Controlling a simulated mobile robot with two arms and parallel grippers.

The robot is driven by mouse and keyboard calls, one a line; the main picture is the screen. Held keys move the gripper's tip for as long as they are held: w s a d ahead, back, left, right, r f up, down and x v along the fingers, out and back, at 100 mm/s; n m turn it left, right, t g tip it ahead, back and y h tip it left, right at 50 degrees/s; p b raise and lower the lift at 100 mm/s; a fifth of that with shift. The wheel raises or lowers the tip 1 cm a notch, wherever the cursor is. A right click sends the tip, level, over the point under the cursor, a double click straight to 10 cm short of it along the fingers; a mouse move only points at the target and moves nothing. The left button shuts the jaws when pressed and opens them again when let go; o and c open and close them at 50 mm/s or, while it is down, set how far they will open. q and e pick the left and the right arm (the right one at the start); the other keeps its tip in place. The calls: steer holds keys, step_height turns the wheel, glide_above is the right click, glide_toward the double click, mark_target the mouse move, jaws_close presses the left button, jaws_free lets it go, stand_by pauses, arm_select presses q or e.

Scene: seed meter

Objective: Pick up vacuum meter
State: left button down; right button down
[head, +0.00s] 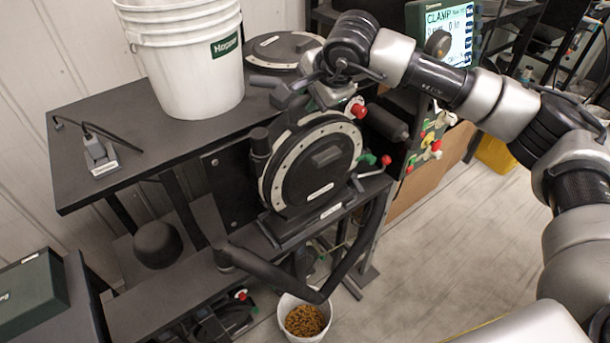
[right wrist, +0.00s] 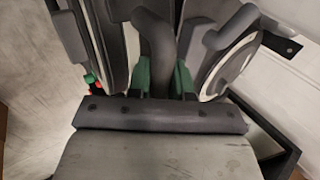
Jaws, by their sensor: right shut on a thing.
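The vacuum meter (head: 320,165) is a round black disc housing with a pale dotted ring. It stands upright at the front of the dark metal stand. My right gripper (head: 318,92) reaches over from the right to its top edge. In the right wrist view, my right gripper (right wrist: 162,78) has green fingers closed around a dark grey part of the meter (right wrist: 158,40). A pale-ringed disc edge shows to the right of the fingers. The meter's underside still appears to rest against the stand. My left gripper is not in view.
A white bucket (head: 197,60) stands on the dark stand's top (head: 130,160), with a flat round black part (head: 284,50) behind the meter. A small cup of seed (head: 305,318) is below. A screen (head: 447,33) is behind my arm. Floor at right is open.

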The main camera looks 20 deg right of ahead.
steer(key=shift+r, duration=0.2)
steer(key=shift+w, duration=0.1)
steer(key=shift+r, duration=0.1)
